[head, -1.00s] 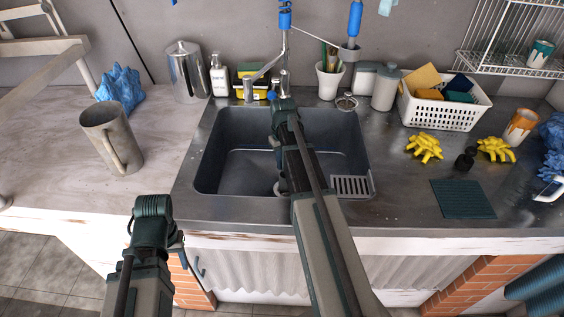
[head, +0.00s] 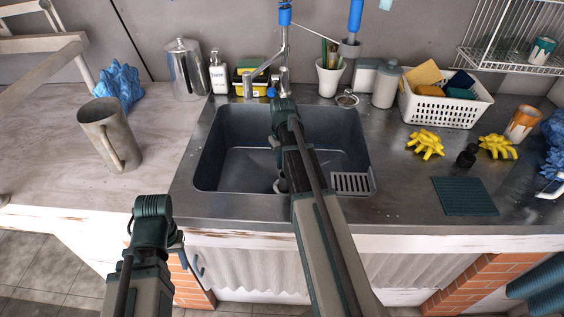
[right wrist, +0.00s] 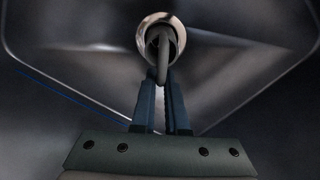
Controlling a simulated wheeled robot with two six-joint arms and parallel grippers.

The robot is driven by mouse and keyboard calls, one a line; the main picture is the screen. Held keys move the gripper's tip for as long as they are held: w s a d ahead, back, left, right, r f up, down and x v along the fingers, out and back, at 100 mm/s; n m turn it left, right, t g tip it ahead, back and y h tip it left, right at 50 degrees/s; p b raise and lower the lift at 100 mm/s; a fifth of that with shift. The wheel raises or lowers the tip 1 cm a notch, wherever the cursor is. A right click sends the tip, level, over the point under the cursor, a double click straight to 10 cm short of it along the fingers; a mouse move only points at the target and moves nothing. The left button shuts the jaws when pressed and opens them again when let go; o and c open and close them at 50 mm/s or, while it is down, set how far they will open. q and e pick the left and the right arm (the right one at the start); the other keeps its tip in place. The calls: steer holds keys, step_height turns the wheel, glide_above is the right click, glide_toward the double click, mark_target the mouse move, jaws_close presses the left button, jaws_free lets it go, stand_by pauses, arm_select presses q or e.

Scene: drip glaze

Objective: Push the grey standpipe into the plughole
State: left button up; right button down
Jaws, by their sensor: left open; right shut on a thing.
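The dark grey sink (head: 225,165) is set in the metal counter. My right arm reaches over it, and its gripper is down in the bowl, mostly hidden by the arm in the head view. In the right wrist view, my right gripper (right wrist: 163,82) is shut on the grey standpipe (right wrist: 162,62), seen nearly end-on. The bright metal ring of the plughole (right wrist: 146,27) shows around the standpipe's outline. I cannot tell how deep the standpipe sits. A small pale part shows low in the bowl in the head view. My left arm is at lower left; its fingers are hidden.
A grey jug (head: 104,137) stands left of the sink. The tap (head: 283,55), a soap bottle (head: 218,73) and a brush pot (head: 329,76) stand behind it.

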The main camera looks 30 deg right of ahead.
steer(key=shift+f+b, duration=1.1)
steer(key=shift+f, duration=0.05)
stand_by(0.4)
steer(key=c, duration=0.8)
jaws_free()
steer(key=shift+c, duration=0.2)
steer(key=shift+r, duration=0.15)
step_height(320, 180, up, 14)
steer(key=p, duration=1.4)
steer(key=shift+s+f, duration=0.15)
steer(key=shift+f, duration=0.05)
